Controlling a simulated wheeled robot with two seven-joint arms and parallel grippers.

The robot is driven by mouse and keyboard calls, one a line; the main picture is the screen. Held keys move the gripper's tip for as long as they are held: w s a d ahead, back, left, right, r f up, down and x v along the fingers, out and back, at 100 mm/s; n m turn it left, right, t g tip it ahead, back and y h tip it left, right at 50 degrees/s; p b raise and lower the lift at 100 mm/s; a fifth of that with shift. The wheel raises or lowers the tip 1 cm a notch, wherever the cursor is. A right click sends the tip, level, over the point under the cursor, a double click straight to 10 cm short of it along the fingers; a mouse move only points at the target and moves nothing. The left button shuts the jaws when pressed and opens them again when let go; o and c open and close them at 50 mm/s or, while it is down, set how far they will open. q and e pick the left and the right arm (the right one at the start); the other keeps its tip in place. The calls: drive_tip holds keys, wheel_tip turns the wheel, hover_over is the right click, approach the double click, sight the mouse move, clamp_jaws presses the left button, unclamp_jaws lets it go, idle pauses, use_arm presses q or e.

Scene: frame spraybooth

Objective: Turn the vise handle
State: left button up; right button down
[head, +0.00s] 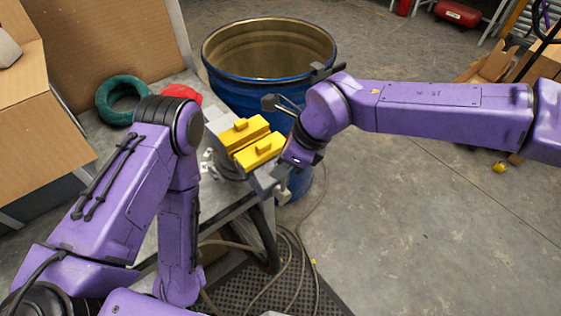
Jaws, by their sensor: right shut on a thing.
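The vise (225,128) stands on the workbench with two yellow jaw blocks (258,149) on top and a grey body. My right gripper (279,186) is at the vise's front end, at the lower right of the jaws. It is shut on the vise handle (284,195), which is mostly hidden by the gripper and shows only as a small light piece below it. My left arm bends down in front of the bench at the left, and its gripper is not in view.
A blue drum (270,84) stands open right behind the vise. A green ring (120,100) and a red object (182,93) lie on the bench (240,207) near a cardboard box (38,110). Hoses (293,262) lie on the dark floor mat below. The floor at right is mostly clear.

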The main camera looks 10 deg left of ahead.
use_arm(q)
drive_tip(key=shift+r+p, duration=0.4)
drive_tip(key=shift+r, duration=0.4)
use_arm(e)
drive_tip(key=shift+w+d+f+m+g+y, duration=0.15)
drive_tip(key=shift+w+d+f+g+y, duration=0.15)
drive_tip(key=shift+w+d+g+y, duration=0.35)
drive_tip(key=shift+w+d+f+m+g+y, duration=0.25)
drive_tip(key=shift+w+d+g+y, duration=0.25)
drive_tip(key=shift+w+g+y, duration=0.3)
drive_tip(key=shift+w+d+f+m+g+y, duration=0.1)
drive_tip(key=shift+w+d+f+g+y, duration=0.25)
drive_tip(key=shift+w+d+g+y, duration=0.4)
drive_tip(key=shift+s+a, duration=0.15)
drive_tip(key=shift+a, duration=0.05)
drive_tip(key=c, duration=1.2)
unclamp_jaws()
drive_tip(key=shift+o, duration=0.2)
